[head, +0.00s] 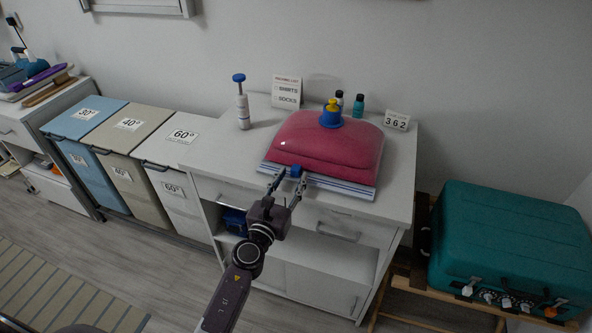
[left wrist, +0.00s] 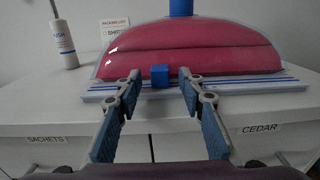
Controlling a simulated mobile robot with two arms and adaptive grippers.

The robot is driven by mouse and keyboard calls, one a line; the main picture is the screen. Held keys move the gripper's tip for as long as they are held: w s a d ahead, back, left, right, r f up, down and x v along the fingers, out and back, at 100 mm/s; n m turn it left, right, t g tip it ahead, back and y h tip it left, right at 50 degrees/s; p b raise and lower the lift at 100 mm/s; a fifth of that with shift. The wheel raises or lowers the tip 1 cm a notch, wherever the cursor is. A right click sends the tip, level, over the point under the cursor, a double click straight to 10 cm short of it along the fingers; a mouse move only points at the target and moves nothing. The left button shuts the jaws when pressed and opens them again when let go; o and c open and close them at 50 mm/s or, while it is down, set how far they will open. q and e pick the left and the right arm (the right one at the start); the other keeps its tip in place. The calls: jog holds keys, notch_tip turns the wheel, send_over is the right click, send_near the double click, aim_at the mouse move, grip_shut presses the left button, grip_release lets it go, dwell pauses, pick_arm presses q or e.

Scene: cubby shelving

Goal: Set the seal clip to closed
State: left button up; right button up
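A pink, puffed-up storage bag (head: 328,140) lies on the white cabinet top, with a blue-striped seal strip (head: 340,187) along its front edge. The small blue seal clip (head: 296,171) sits on the strip, left of the strip's middle in the head view. It also shows in the left wrist view (left wrist: 160,77). My left gripper (head: 286,184) is at the cabinet's front edge, open, its fingertips on either side of the clip in the left wrist view. Gaps show between the clip and both fingers there. My right gripper is not in view.
A blue and yellow cap (head: 331,116) stands on the bag. Behind are a white pump bottle (head: 243,108), a sign (head: 287,92), small bottles (head: 358,106) and a 362 card (head: 397,120). Hampers (head: 175,150) stand left, a teal suitcase (head: 510,240) right.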

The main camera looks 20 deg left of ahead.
aim_at(294, 173)
pick_arm(q)
jog(key=shift+w+d, duration=0.15)
jog(key=shift+w, duration=1.95)
jog(key=shift+c, duration=0.2)
grip_shut()
